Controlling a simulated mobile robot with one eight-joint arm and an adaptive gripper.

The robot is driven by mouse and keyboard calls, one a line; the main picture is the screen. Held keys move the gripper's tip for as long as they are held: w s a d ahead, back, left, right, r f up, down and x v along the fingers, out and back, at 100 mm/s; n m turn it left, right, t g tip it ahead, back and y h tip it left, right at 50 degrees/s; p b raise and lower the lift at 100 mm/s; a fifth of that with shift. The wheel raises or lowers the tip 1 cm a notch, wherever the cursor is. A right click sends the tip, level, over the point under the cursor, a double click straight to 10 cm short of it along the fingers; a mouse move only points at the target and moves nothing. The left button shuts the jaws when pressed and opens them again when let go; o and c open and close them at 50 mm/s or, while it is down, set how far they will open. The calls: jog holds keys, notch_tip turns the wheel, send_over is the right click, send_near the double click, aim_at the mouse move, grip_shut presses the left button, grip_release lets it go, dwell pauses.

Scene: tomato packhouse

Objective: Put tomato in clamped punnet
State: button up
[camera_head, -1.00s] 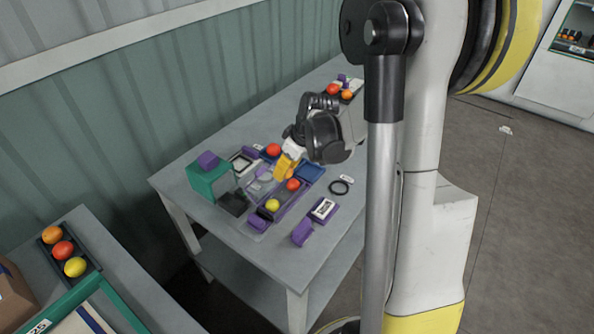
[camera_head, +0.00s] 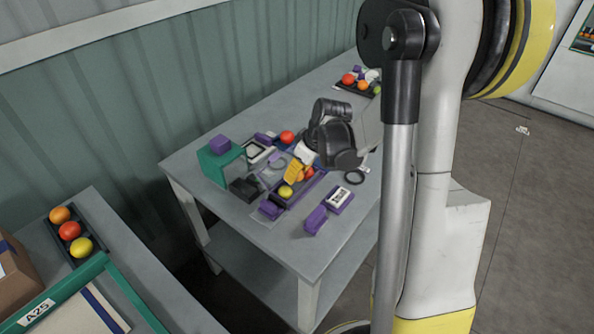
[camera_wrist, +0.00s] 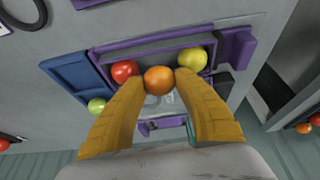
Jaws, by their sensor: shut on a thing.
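The clamped punnet (camera_head: 311,191) is a long tray in a purple frame on the grey table; its purple rim (camera_wrist: 150,43) spans the wrist view. A red tomato (camera_wrist: 124,71) sits at its left end and a yellow tomato (camera_wrist: 192,59) at its right end in that view; the yellow one (camera_head: 286,191) also shows in the head view. My gripper (camera_wrist: 160,82) has its yellow fingers shut on an orange tomato (camera_wrist: 158,80). It is between the red and yellow tomatoes, over or in the punnet's middle. Whether it touches the floor is hidden.
A green box-like stand (camera_head: 214,167) and a dark block (camera_head: 243,190) are left of the punnet. Another red tomato (camera_head: 287,137) lies behind. Purple blocks (camera_head: 316,219) stand at the front. A tray with several tomatoes (camera_head: 352,88) is at the far end.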

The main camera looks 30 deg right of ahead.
jog(key=shift+f, duration=0.5)
dwell(0.4)
jog(key=o, duration=0.9)
jog(key=c, duration=0.4)
jog(key=shift+o, duration=0.2)
jog(key=shift+r, duration=0.15)
jog(key=shift+r+p, duration=2)
jog(key=shift+r, duration=0.9)
